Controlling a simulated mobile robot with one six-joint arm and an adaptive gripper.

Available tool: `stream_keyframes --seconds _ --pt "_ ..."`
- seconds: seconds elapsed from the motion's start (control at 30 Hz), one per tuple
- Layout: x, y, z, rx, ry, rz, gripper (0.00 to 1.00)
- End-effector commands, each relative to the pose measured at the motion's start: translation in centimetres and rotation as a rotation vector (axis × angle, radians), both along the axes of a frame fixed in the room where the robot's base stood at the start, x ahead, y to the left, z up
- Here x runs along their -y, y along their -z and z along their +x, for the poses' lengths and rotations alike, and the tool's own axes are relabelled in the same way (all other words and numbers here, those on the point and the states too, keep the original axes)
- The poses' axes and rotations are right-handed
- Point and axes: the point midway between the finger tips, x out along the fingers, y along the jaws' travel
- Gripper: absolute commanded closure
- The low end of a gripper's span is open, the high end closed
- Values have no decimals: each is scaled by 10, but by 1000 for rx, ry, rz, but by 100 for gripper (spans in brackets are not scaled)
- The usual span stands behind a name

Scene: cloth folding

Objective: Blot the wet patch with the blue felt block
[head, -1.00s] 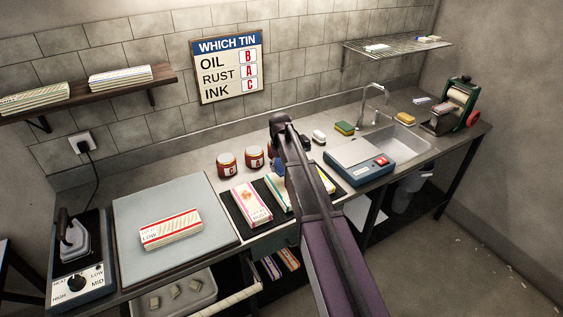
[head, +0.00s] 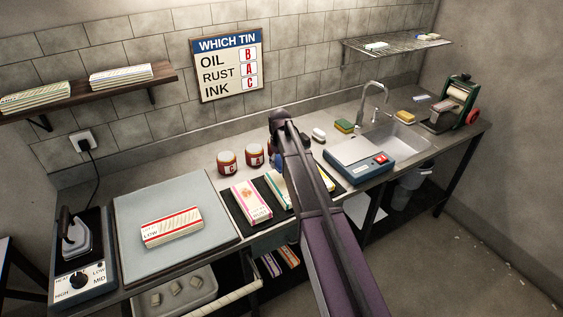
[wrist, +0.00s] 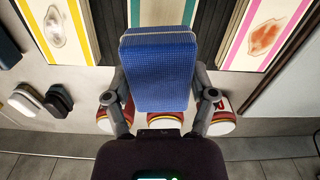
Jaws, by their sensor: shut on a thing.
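My gripper (wrist: 161,88) is shut on the blue felt block (wrist: 158,62), with a finger on each side of it in the wrist view. The block hangs over a green-striped cloth (wrist: 188,12) and hides most of it, including any patch there; contact cannot be told. A yellow-striped cloth (wrist: 88,35) at left bears a shiny grey patch (wrist: 54,26). A pink-striped cloth (wrist: 280,15) at right bears a reddish patch (wrist: 265,37); it also shows in the head view (head: 251,203). In the head view my arm hides most of the gripper.
Tins (head: 227,163) stand close behind the cloths, by my fingers. A small dark-handled block (wrist: 61,98) stands at left in the wrist view. A blue scale-like device (head: 370,165) and the sink (head: 405,139) lie right. A grey pad (head: 135,205) with a folded cloth (head: 171,226) lies left.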

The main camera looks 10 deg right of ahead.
Motion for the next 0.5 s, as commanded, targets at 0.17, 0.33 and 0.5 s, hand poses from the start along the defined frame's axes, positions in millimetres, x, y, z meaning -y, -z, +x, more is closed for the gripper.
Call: stream_keyframes --seconds 0.17,0.33,0.5 --pt "0 2 0 0 0 0 65" --pt "1 8 0 0 1 0 65" --pt "1 20 0 0 1 0 65"
